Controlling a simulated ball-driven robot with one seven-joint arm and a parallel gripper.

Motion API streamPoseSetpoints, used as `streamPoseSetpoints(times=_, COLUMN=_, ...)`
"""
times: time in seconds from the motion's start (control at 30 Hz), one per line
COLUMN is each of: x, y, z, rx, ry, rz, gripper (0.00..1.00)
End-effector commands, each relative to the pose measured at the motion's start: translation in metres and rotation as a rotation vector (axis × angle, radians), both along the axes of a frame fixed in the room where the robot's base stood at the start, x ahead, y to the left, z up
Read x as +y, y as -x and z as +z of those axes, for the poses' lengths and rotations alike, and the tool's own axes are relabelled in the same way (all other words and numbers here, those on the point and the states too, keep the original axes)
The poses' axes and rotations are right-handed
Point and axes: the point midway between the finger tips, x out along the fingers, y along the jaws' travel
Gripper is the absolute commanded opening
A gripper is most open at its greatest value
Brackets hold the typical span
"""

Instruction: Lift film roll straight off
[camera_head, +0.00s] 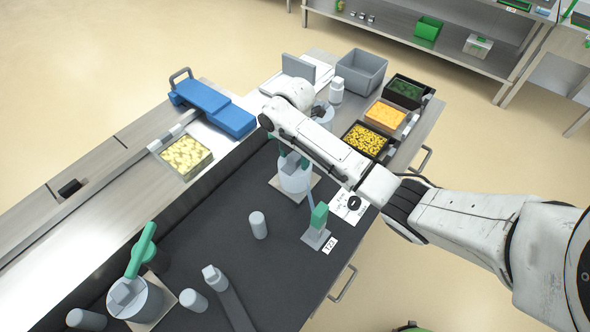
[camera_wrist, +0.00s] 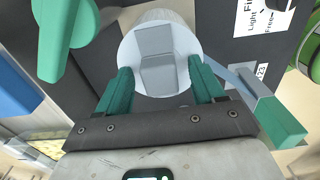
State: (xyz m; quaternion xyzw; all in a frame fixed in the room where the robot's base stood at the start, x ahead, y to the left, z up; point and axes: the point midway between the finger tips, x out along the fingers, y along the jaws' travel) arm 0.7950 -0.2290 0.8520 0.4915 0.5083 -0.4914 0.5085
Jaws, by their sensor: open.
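A pale grey film roll (camera_head: 296,181) stands upright on a light square base plate on the dark mat, below my gripper. In the wrist view, the round top of the film roll (camera_wrist: 129,57) carries a grey block (camera_wrist: 156,62). My gripper (camera_wrist: 159,70) is open, with one green finger on each side of the roll's top. The fingers overlap its edges in this view; I cannot tell whether they touch it. In the head view, my gripper (camera_head: 292,161) is partly hidden by my arm.
A green-topped post (camera_head: 319,217) with a 123 label stands right of the roll. A second roll (camera_head: 144,300) with a green lever (camera_head: 141,250) stands at lower left. Food bins (camera_head: 385,116) line the back right.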

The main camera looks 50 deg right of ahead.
Motion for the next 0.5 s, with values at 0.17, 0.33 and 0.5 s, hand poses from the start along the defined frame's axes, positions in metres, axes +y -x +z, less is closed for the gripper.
streamPoseSetpoints(times=0.17, x=0.0002, y=0.0, z=0.0001, rx=0.0, ry=0.0, rz=0.0, gripper=0.62)
streamPoseSetpoints(times=0.33, x=0.0002, y=0.0, z=0.0003, rx=0.0, ry=0.0, rz=0.0, gripper=0.46)
streamPoseSetpoints(times=0.5, x=0.0002, y=0.0, z=0.0004, rx=0.0, ry=0.0, rz=0.0, gripper=0.3)
